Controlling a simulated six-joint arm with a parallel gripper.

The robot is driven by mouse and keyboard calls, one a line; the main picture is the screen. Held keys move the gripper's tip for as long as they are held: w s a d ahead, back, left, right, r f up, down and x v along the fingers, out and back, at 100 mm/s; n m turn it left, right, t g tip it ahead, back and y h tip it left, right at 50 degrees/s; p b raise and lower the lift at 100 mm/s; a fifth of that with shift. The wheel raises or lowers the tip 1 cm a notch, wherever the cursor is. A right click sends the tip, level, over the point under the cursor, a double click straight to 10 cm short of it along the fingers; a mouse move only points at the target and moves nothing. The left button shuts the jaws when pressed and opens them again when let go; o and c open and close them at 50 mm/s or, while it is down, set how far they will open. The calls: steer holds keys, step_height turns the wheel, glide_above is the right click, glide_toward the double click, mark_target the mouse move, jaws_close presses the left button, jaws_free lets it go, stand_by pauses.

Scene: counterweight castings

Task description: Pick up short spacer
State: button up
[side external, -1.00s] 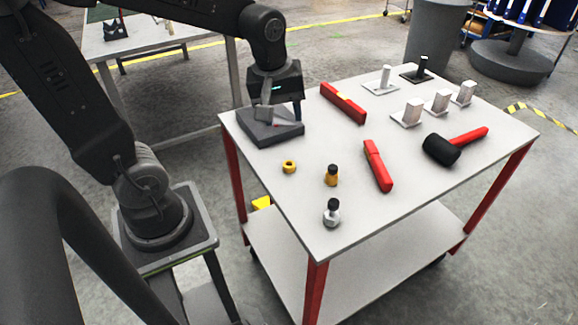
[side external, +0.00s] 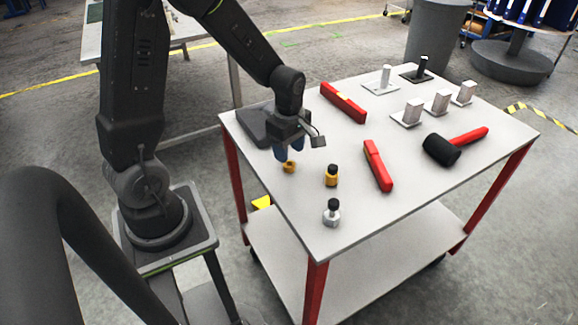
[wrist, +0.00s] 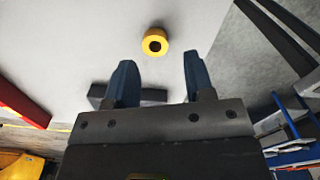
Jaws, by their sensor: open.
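The short spacer looks to be the small yellow ring (side external: 289,167) lying flat on the table near its left edge. In the wrist view the yellow ring (wrist: 155,41) shows its dark hole, just beyond my fingertips and roughly between their lines. My gripper (side external: 288,150) hangs above the ring in the side view, with blue fingers pointing down. In the wrist view my gripper (wrist: 159,62) has its two blue fingers apart with nothing between them. The exact height of the fingertips over the ring is hard to tell.
A yellow piece with a black top (side external: 331,175) and a silver one (side external: 332,213) stand to the right. A dark grey block (side external: 253,124) lies behind my gripper. Red bars (side external: 378,166) (side external: 343,102) and a mallet (side external: 442,149) lie farther right.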

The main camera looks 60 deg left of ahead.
mark_target(289, 170)
steer(key=shift+w+a+f, duration=0.1)
steer(key=shift+a+f, duration=0.05)
steer(key=shift+f, duration=1.25)
steer(key=shift+a+f, duration=0.1)
steer(key=shift+f, duration=1.25)
steer(key=shift+c, duration=0.2)
steer(key=c, duration=0.7)
